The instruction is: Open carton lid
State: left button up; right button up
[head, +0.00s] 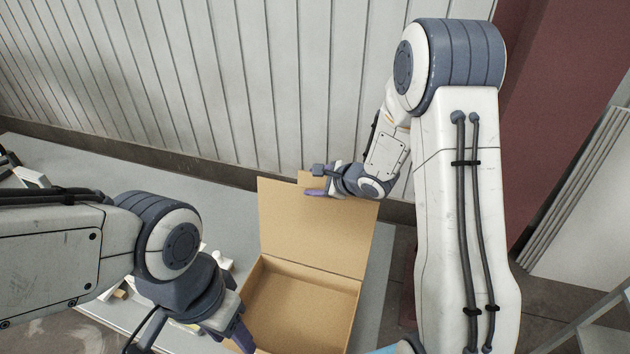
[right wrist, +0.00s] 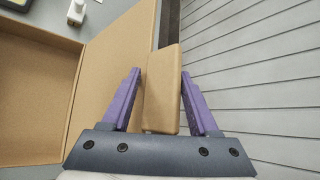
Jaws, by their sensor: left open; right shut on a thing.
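The brown cardboard carton (head: 300,300) stands on the grey table with its inside exposed and empty where it shows. Its lid (head: 290,235) stands up at the back, roughly upright, and shows in the right wrist view (right wrist: 112,65). My right gripper (head: 316,183) is at the lid's top edge, shut on the lid's tab (right wrist: 163,90), which sits between the purple fingers. My left gripper (head: 238,334) is open beside the carton's left wall near its front corner; its fingertips are partly cut off by the picture's lower edge.
The grey table (head: 215,195) is clear behind and left of the lid. Several small white items (head: 222,262) lie left of the carton, partly hidden by my left arm. A ribbed grey wall (head: 200,80) rises behind the table.

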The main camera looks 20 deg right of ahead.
jog(key=v, duration=1)
jog(key=shift+s, duration=0.25)
jog(key=shift+d, duration=0.1)
